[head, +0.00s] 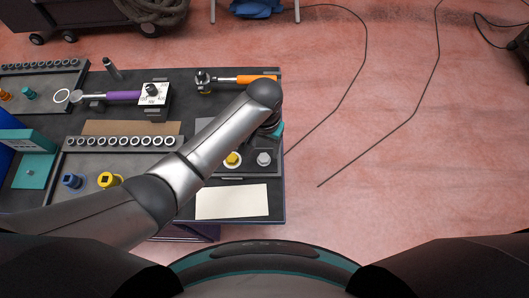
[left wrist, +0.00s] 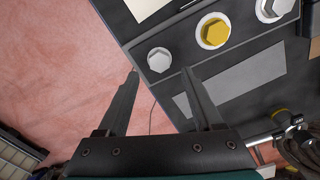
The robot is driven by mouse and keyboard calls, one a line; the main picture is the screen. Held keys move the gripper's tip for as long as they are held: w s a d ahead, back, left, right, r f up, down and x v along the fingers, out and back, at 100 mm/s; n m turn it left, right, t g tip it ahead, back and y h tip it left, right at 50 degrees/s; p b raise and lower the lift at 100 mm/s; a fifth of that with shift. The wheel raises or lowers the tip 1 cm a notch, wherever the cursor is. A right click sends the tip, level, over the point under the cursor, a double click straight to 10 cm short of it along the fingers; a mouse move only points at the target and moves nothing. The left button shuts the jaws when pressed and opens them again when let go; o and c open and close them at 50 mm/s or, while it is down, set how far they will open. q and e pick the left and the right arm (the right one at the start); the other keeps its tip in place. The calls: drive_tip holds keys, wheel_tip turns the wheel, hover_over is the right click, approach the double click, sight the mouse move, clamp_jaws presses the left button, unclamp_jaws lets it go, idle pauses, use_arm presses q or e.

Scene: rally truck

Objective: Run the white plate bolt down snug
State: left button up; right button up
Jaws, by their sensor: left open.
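A dark plate (left wrist: 180,58) holds three hex bolts in a row. The pale bolt (left wrist: 159,60) at the plate's floor-side end looks greyish-white and shows no ring; it also appears in the head view (head: 264,158). The yellow bolt (left wrist: 213,31) in the middle has a white ring around it. Another pale bolt (left wrist: 272,8), also ringed, is partly cut off by the wrist view's top edge and hidden by my arm in the head view. My left gripper (left wrist: 160,73) is open and empty, its fingertips spread on either side of the near pale bolt. My right gripper is not in view.
An orange-handled ratchet (head: 240,79) and a purple-handled wrench (head: 110,96) lie at the bench's back. A blue socket (head: 72,180) and a yellow socket (head: 109,180) stand on the left tray. A cream sheet (head: 232,202) lies in front of the plate. The floor right of the bench is clear except for cables.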

sight(264, 156)
use_arm(q)
drive_tip(key=shift+f+b, duration=0.4)
drive_tip(key=shift+f, duration=1.8)
clamp_jaws()
